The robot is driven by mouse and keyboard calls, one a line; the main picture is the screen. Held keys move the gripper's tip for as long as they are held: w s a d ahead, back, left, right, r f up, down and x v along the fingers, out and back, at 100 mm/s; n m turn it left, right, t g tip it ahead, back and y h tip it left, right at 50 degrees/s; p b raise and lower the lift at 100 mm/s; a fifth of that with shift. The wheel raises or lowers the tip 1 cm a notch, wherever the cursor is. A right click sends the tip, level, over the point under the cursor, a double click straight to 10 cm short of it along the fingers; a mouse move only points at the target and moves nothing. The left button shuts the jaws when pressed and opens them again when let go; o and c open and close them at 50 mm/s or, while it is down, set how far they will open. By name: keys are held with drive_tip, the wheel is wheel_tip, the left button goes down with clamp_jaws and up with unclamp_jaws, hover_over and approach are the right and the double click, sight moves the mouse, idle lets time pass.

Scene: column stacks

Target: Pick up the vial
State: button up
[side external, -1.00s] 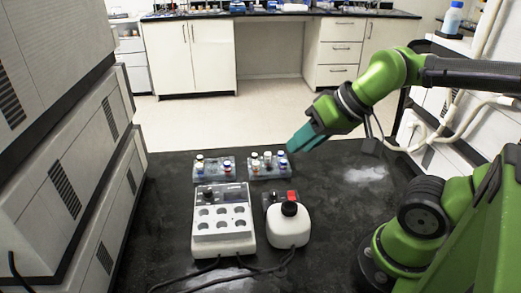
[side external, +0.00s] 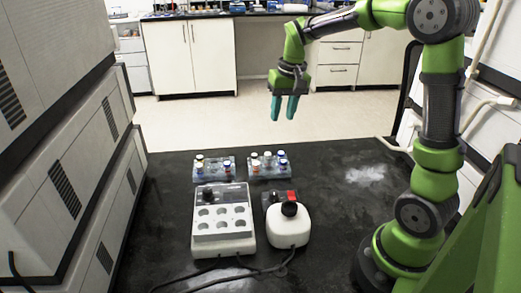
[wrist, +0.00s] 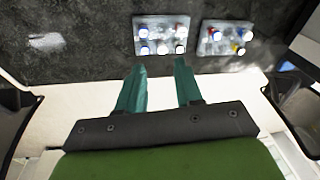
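Several small vials with coloured caps stand in two clear racks on the black bench. In the side view, the left rack (side external: 214,177) and the right rack (side external: 268,174) sit side by side behind the devices; I cannot tell which vial the task means. In the wrist view, the racks also show, one ahead of my fingers (wrist: 160,49) and one to its right (wrist: 226,51). My gripper (side external: 284,108) has teal fingers pointing down, held well above the bench near the racks. The fingers (wrist: 158,74) are apart with nothing between them.
A white device with round wells (side external: 223,217) stands in front of the left rack. Cables lie in front. Stacked grey cabinets (side external: 60,150) border the left side.

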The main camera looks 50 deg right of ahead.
drive_tip(key=g, duration=0.1)
hover_over(281, 153)
drive_tip(key=f, duration=0.2)
drive_tip(key=r, duration=0.1)
drive_tip(key=shift+g, duration=0.3)
wheel_tip(281, 153, down, 16)
drive_tip(key=shift+r, duration=0.1)
clamp_jaws()
